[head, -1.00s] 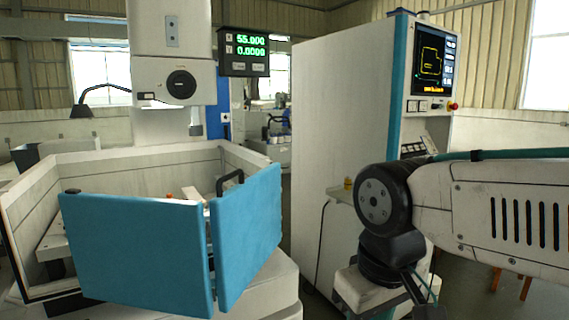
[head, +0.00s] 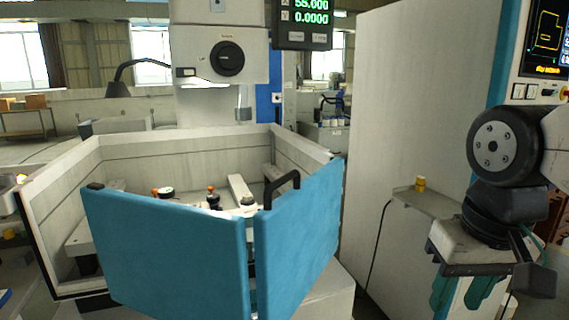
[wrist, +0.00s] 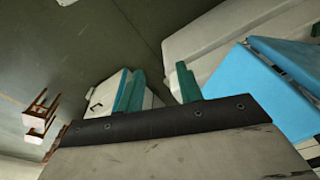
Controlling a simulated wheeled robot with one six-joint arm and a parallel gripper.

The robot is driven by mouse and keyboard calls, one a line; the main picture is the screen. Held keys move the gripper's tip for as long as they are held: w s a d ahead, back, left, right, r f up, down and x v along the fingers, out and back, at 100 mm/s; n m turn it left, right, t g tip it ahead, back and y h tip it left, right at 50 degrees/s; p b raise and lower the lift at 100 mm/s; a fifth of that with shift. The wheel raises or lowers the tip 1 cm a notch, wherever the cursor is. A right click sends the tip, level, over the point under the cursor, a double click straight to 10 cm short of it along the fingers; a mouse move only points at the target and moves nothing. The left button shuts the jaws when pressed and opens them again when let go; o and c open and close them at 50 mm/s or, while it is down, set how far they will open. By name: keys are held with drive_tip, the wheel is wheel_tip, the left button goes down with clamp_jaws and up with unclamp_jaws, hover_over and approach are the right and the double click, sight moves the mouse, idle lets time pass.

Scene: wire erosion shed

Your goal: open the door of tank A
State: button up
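The tank's blue door (head: 172,255) stands at the lower left centre of the head view, with a second blue panel (head: 300,235) meeting it at an upright seam. A black bar handle (head: 282,188) stands near the seam end of the right panel. No label for tank A is readable. My gripper (head: 461,295) hangs to the right of the door, clear of it, pointing down. Its teal fingers are apart with nothing between them, as the wrist view also shows (wrist: 158,78). A blue panel (wrist: 290,85) shows at the right of the wrist view.
The pale tank walls (head: 60,200) enclose fixtures behind the door. A tall white cabinet (head: 420,100) with a screen (head: 545,40) stands right of the tank. A small shelf (head: 430,203) with a yellow item juts from it, near my arm. Open floor lies around the gripper.

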drive_tip(key=w+a+r+m, duration=0.3)
drive_tip(key=w+a+r, duration=0.5)
drive_tip(key=w+r, duration=0.4)
drive_tip(key=m+y, duration=0.2)
drive_tip(key=m, duration=0.1)
approach(284, 177)
drive_tip(key=f, duration=0.1)
drive_tip(key=x, duration=0.7)
drive_tip(key=shift+w+a+f, duration=0.1)
drive_tip(key=shift+a, duration=0.1)
clamp_jaws()
